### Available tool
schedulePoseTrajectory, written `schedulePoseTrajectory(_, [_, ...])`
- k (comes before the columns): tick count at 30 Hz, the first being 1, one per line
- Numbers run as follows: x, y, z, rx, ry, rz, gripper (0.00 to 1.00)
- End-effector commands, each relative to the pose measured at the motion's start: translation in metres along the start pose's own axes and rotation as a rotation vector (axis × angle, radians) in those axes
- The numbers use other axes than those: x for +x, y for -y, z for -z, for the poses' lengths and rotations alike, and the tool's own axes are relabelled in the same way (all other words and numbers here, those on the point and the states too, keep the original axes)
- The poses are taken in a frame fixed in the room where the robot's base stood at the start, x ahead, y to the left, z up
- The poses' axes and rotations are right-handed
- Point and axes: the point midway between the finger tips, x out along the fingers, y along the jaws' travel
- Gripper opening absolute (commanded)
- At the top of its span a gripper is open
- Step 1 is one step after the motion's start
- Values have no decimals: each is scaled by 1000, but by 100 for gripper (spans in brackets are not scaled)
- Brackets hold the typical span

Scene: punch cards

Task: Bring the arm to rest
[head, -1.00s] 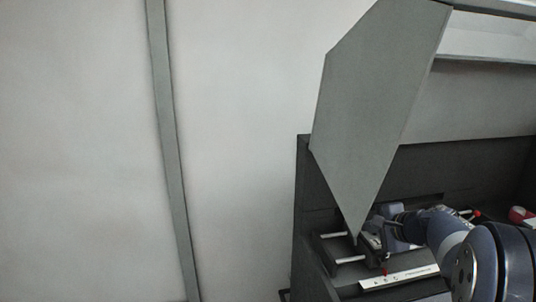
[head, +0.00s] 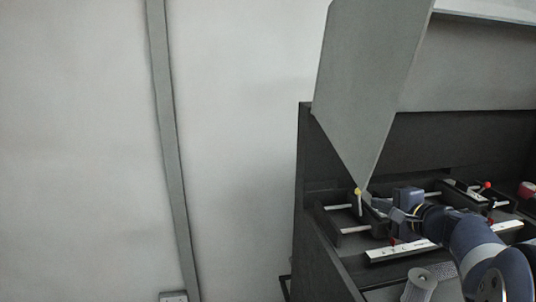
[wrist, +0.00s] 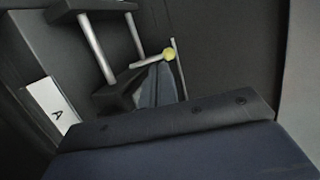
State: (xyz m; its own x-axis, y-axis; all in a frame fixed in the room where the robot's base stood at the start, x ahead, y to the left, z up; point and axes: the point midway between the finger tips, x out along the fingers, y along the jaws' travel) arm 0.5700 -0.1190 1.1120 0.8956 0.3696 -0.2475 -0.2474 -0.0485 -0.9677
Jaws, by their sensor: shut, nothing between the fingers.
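My gripper (head: 376,204) is at the left end of the dark bench, with its fingers pointing left. In the wrist view the fingertips (wrist: 158,68) are together with nothing visible held. A lever with a yellow knob (head: 358,191) stands just left of the fingers. In the wrist view the yellow knob (wrist: 168,54) is right by the fingertips; I cannot tell whether they touch. My blue arm reaches in from the lower right.
A grey slanted panel (head: 370,80) hangs above the gripper. Metal rods (head: 355,229) on dark blocks lie below it. White label strips (head: 403,250) run along the front. A red-knobbed lever (head: 487,186) stands farther right. A card marked A (wrist: 52,105) shows in the wrist view.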

Motion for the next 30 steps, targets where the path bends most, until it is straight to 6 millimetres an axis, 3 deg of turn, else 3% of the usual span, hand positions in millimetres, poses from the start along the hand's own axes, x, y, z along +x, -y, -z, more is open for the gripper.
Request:
schedulePoseTrajectory(6, [-2, -11, 0, -11, -1, 63, 0])
schedulePoseTrajectory(12, [-46, -8, 0, -12, -6, 59, 0])
schedulePoseTrajectory(18, [-70, -8, 0, -12, -3, 59, 0])
schedulePoseTrajectory(30, [-80, -9, 0, -10, 0, 57, 0])
